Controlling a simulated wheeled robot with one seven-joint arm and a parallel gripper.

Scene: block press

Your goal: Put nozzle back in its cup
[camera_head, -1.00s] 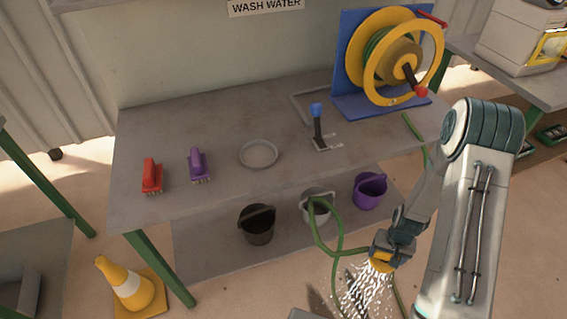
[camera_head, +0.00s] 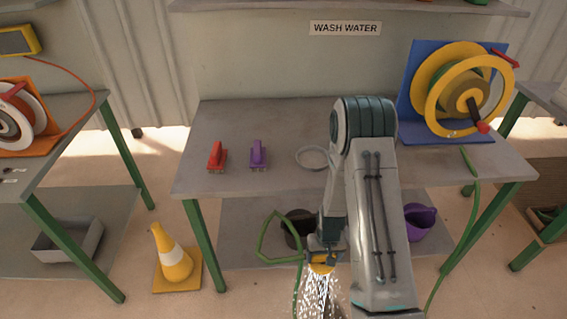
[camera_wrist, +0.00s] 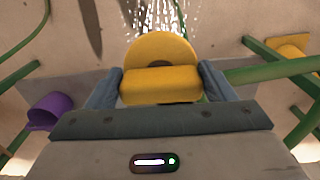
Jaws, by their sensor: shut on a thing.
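My gripper (camera_head: 322,257) is shut on the yellow nozzle (camera_head: 321,269), in front of and below the table's front edge. White water sprays downward from the nozzle. In the wrist view the nozzle (camera_wrist: 160,88) sits between both fingers, and the green hose (camera_wrist: 270,70) runs off to the right. In the head view the hose (camera_head: 262,240) loops to the left of the gripper. I cannot make out the nozzle's cup in the current views; my arm covers the middle of the table.
The table (camera_head: 230,120) carries a red brush (camera_head: 217,157), a purple brush (camera_head: 258,155), a round dish (camera_head: 312,158) and a yellow hose reel (camera_head: 462,90). Below are a dark bucket (camera_head: 297,226) and a purple bucket (camera_head: 419,222). A cone (camera_head: 172,255) stands left on the floor.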

